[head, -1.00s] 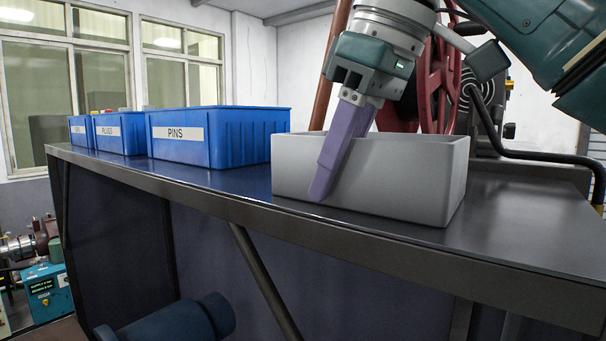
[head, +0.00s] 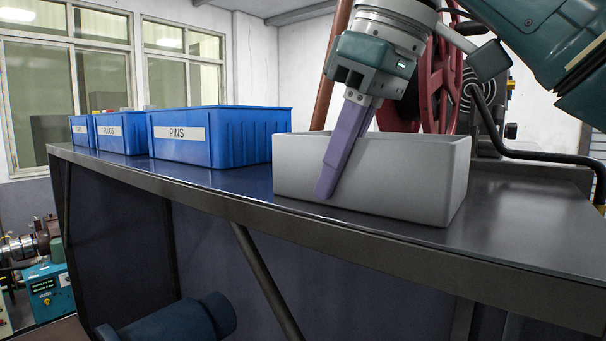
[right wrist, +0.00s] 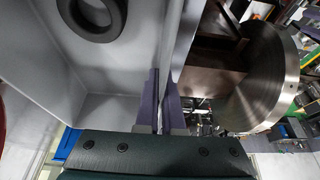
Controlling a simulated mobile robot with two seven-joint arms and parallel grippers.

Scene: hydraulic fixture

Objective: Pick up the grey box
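The grey box (head: 415,185) is an open, rectangular bin that sits upright on the dark table, right of centre in the head view. My right gripper (head: 333,185) comes down from above at its front wall. One purple finger lies against the outside of this wall; the other is hidden in the head view. In the right wrist view the purple fingers (right wrist: 163,100) are close together with the box's thin wall between them, one inside and one outside. The box interior (right wrist: 100,70) holds a black ring (right wrist: 92,15). My left gripper is not in view.
The dark table (head: 520,220) has a metal front edge. Blue bins, among them the PINS bin (head: 230,135) and the PLUGS bin (head: 122,133), stand to the left. A red wheel (head: 440,85) and a black hose (head: 540,155) are behind the box. The table's right end is clear.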

